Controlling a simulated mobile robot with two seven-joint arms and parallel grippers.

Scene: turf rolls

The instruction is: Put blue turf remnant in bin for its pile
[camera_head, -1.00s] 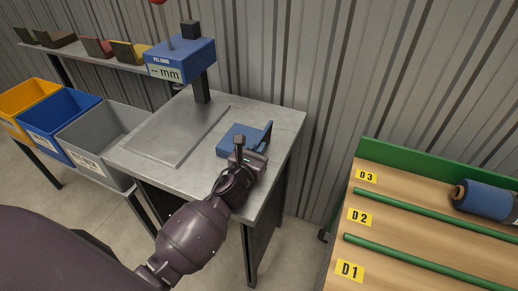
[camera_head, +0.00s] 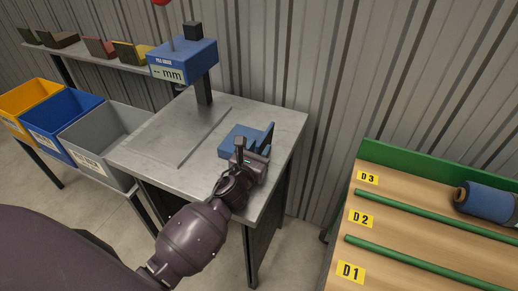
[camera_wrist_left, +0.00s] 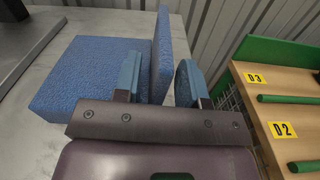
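The blue turf remnant (camera_head: 236,138) lies on the grey metal table, with an upright blue part along its right side. In the left wrist view the remnant (camera_wrist_left: 88,75) shows a broad flat part and this upright part. My left gripper (camera_head: 253,154) is at the remnant's near right edge. In the left wrist view its blue-tipped fingers (camera_wrist_left: 160,80) stand apart, with the near end of the upright part between them. A gap shows by the right finger. The blue bin (camera_head: 60,118) stands between the yellow bin (camera_head: 25,103) and the grey bin (camera_head: 102,140). My right gripper is out of view.
A blue pile gauge (camera_head: 182,60) on a post stands at the table's back, its display reading "-- mm". A flat plate (camera_head: 165,140) lies left of the remnant. A shelf with turf samples (camera_head: 95,46) is behind the bins. A wooden rack with a blue roll (camera_head: 487,201) stands right.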

